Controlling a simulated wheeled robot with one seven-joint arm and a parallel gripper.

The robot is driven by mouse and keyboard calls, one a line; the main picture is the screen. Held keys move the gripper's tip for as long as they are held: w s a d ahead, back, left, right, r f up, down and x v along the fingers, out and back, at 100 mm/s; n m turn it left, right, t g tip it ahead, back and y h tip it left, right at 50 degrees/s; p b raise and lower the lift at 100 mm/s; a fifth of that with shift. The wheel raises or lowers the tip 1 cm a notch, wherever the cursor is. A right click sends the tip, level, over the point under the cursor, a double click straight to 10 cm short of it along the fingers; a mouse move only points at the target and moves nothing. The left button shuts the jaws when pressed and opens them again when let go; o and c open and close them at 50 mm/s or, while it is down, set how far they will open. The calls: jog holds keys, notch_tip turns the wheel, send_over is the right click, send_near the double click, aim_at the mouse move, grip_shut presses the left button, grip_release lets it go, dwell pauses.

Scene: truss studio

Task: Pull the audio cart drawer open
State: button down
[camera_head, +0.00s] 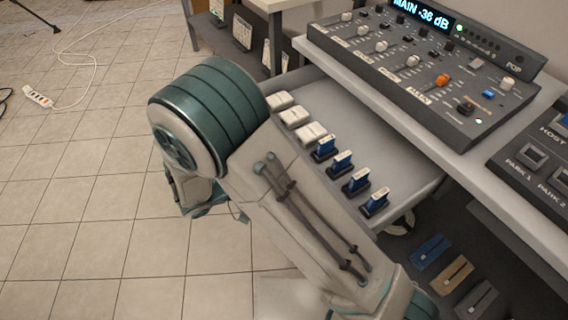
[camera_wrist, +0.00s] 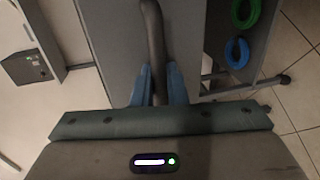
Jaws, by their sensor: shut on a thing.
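The audio cart drawer (camera_head: 405,181) stands partly out from under the cart top in the head view. Its tray holds a row of white boxes (camera_head: 296,116) and a row of upright blue pieces (camera_head: 341,161). In the wrist view the grey drawer front (camera_wrist: 112,48) faces me, with a dark bar handle (camera_wrist: 152,45) on it. My gripper (camera_wrist: 157,84) is shut on the handle, its blue fingers on either side of it. In the head view my arm covers the drawer's front edge and the gripper.
An audio mixer (camera_head: 430,75) with a lit display stands on the cart top (camera_head: 345,72). A dark button panel (camera_head: 535,150) sits at the right. A power strip (camera_head: 38,97) and white cable lie on the tiled floor at left.

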jog(key=shift+s+a, duration=0.1)
dwell(0.3)
jog(key=c, duration=1.8)
grip_release()
jog(key=shift+a, duration=0.1)
jog(key=p+v, duration=0.1)
jog(key=v, duration=1.2)
jog(key=shift+s+a, duration=0.2)
jog(key=shift+a, duration=0.05)
jog(key=w+d+r+m+g+y+p, duration=0.3)
jog(key=d+r+g+p, duration=0.5)
jog(key=d+r, duration=0.65)
jog(key=s+d+r+m+y+p, duration=0.1)
jog(key=s+d+r+y+p, duration=0.1)
jog(key=d+r+y+p, duration=0.1)
jog(key=s+d+r+m+t+y+p, duration=0.1)
jog(key=s+d+r+m+y+p, duration=0.1)
jog(key=d+r, duration=0.4)
jog(key=s+d+r+m+y+p, duration=0.1)
jog(key=s+d+r+y+p, duration=0.1)
jog(key=d, duration=0.5)
jog(key=shift+s+d+r+t+y+p, duration=0.15)
jog(key=shift+r+y+p, duration=0.3)
jog(key=shift+r+y, duration=0.3)
jog(key=shift+w+d+r+t+y+p, duration=0.1)
jog(key=shift+d+r+t+y+p, duration=0.1)
jog(key=shift+r+y+p, duration=0.5)
